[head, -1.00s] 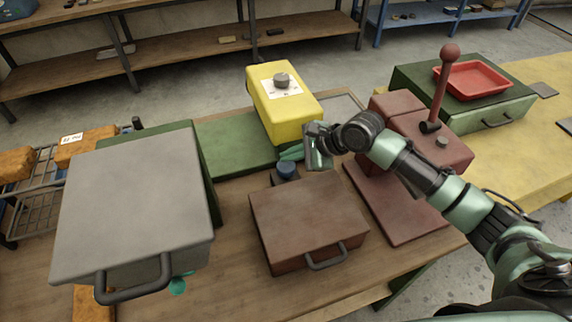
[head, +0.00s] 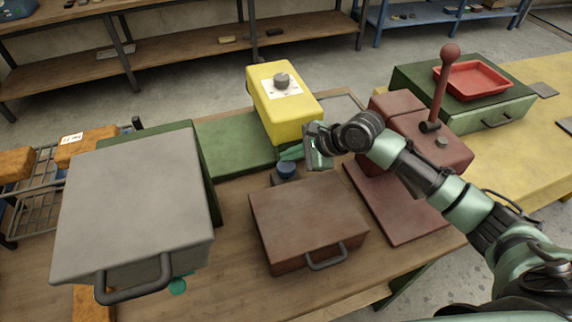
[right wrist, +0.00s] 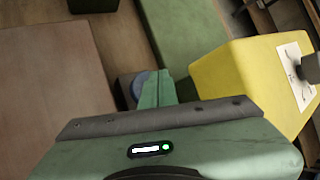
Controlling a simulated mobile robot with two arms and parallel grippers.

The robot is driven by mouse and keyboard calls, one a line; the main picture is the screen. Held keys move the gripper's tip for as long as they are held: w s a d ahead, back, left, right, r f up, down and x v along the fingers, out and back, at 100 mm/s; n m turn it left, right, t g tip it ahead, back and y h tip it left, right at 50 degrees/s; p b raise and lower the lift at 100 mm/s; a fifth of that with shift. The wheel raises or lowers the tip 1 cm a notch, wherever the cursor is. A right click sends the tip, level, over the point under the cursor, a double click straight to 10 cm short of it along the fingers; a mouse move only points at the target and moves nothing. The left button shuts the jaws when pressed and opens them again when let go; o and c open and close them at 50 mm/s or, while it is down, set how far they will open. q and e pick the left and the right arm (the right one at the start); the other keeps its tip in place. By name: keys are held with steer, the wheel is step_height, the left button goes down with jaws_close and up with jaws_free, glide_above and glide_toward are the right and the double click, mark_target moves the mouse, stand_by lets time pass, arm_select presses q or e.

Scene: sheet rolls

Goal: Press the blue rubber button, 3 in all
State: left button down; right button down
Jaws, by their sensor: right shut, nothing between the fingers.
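The blue rubber button (head: 286,168) sits on a dark base on the workbench, between the yellow box and the brown case. In the right wrist view the button (right wrist: 137,86) shows only partly, behind my fingers. My right gripper (head: 287,154) is shut and empty, with its green fingertips just above and behind the button in the head view. The fingers (right wrist: 157,88) cover part of it in the right wrist view. I cannot tell whether the tips touch the button. My left gripper cannot be made out.
A yellow box with a grey knob (head: 265,100) stands close behind the button. A brown case (head: 307,215) lies in front. A grey-lidded box (head: 135,205) stands left. A red lever machine (head: 430,140) stands right, under my right arm.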

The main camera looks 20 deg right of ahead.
mark_target(290, 167)
steer(key=shift+f+p, duration=0.35)
steer(key=shift+p, duration=0.15)
steer(key=shift+s+f, duration=0.1)
steer(key=shift+f, duration=1)
stand_by(0.9)
stand_by(0.3)
steer(key=shift+r+p, duration=1.45)
steer(key=shift+p, duration=0.15)
step_height(290, 167, up, 5)
steer(key=p, duration=0.6)
steer(key=shift+p, duration=0.35)
